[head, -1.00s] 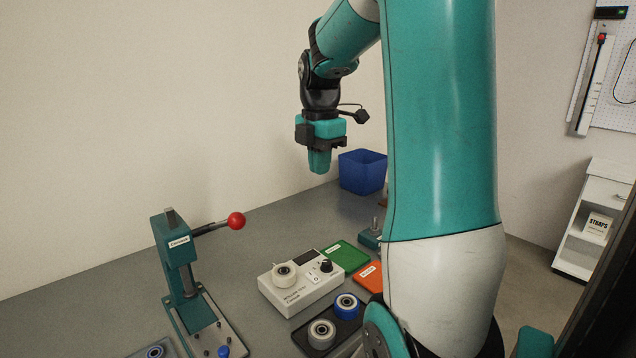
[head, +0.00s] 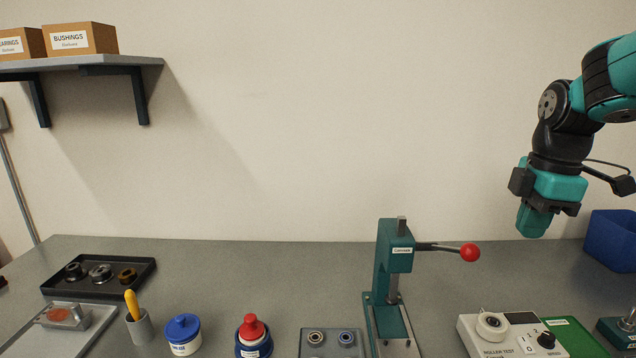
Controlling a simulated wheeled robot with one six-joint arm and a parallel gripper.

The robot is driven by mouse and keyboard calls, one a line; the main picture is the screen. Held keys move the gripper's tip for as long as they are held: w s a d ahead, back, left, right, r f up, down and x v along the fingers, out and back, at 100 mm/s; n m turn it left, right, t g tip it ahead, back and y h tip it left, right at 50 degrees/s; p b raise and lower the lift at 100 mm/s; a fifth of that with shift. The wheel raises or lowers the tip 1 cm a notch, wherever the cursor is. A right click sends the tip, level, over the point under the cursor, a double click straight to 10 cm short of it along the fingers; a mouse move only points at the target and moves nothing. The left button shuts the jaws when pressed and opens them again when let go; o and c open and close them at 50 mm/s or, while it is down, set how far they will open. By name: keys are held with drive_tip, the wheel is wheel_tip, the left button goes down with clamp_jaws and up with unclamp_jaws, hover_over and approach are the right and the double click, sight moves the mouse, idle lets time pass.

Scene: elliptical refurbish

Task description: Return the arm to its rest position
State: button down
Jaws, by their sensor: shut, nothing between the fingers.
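My gripper (head: 534,222) hangs at the right of the head view, fingers pointing down. Its fingers are together with nothing between them. It is in the air above the bench (head: 270,270), apart from everything on it. It is above and behind the roller tester (head: 500,345) and to the left of the blue bin (head: 612,240). My arm reaches in from the right edge; its lower part is out of view.
The teal press (head: 388,265) with a red-knobbed lever (head: 470,253) stands left of my gripper. A black tray (head: 70,285) of parts, a blue-lidded jar (head: 183,335) and a red-topped bottle (head: 252,330) are further left. A shelf (head: 110,62) holds boxes.

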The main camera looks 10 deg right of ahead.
drive_tip(key=s+a+f+m+y, duration=0.1)
drive_tip(key=s+a, duration=0.3)
drive_tip(key=a, duration=0.5)
drive_tip(key=s+a+f+m+y, duration=0.1)
drive_tip(key=s+a+m, duration=0.2)
drive_tip(key=a, duration=0.6)
drive_tip(key=s+a+f+m+y, duration=0.1)
drive_tip(key=s+a+m, duration=0.1)
drive_tip(key=s+a, duration=0.5)
drive_tip(key=shift+s+a+f+m+g+y, duration=0.15)
drive_tip(key=shift+a+f+m+g+y, duration=0.2)
drive_tip(key=shift+a, duration=0.8)
